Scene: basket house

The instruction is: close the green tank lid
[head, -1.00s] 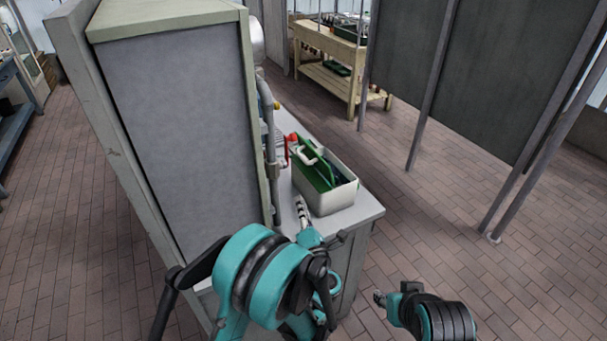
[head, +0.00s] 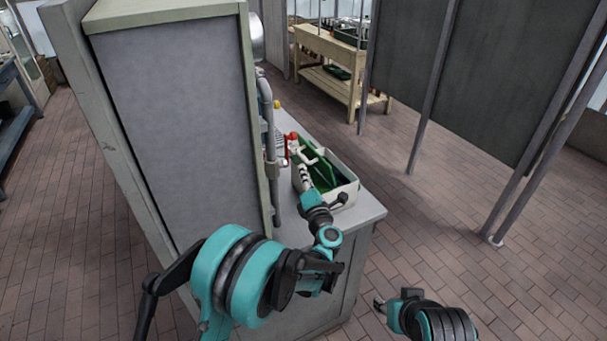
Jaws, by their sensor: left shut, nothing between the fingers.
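The tank (head: 349,192) is a pale open-topped box with green inside, on the grey counter beside the tall cabinet. A green panel (head: 328,168), which looks like its lid, stands tilted up at the tank's top, with a white bent pipe or handle (head: 306,154) near it. My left gripper (head: 303,172) is shut and empty, with its tips at the near left side of the tank; whether it touches the tank or panel I cannot tell. My arm hides part of the tank's near side. My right gripper (head: 379,303) is low over the floor, right of the counter, away from the tank.
A tall grey cabinet (head: 190,120) with a vertical pipe (head: 268,130) stands left of the tank. A red part (head: 292,139) is close behind it. The counter (head: 366,211) ends just right of the tank. Dark panels (head: 480,80) stand at right; the floor between is clear.

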